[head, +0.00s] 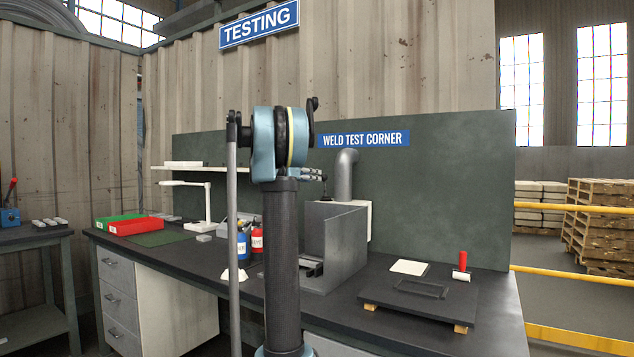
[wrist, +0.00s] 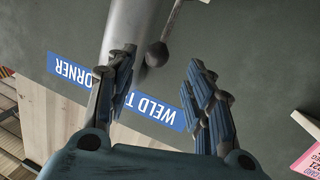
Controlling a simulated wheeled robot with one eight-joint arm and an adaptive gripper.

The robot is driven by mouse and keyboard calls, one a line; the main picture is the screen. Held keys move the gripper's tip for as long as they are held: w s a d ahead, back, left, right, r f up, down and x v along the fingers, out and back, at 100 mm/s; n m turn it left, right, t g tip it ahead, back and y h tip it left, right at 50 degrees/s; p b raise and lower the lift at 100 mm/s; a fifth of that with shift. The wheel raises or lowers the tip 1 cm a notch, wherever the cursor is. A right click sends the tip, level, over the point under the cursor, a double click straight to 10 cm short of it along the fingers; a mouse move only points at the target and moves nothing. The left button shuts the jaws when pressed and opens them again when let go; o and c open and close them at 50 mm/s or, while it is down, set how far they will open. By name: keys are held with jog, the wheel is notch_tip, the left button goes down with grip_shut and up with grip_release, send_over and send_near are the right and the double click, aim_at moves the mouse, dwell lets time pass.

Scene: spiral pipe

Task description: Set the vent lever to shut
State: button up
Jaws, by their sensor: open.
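The vent pipe (head: 346,172) is a grey elbowed duct rising from behind a grey metal booth on the bench. It also shows as a pale grey cylinder in the wrist view (wrist: 128,22). The vent lever (wrist: 157,53) shows there as a thin rod with a dark rounded knob, beside the pipe. My gripper (wrist: 163,72) is open and empty, and the knob appears between and just beyond its fingertips, nearer the left finger. In the head view my gripper (head: 313,174) is partly hidden behind my arm, left of the pipe. The lever's setting cannot be told.
The grey booth (head: 335,240) stands on the dark bench (head: 400,333) below my gripper. A green back panel (head: 440,190) with a blue sign (head: 363,139) stands behind. Blue and red bottles (head: 257,238) stand left of the booth. A plate on wooden blocks (head: 420,298) lies right.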

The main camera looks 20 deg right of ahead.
jog(key=shift+v, duration=1.95)
jog(key=shift+c, duration=0.5)
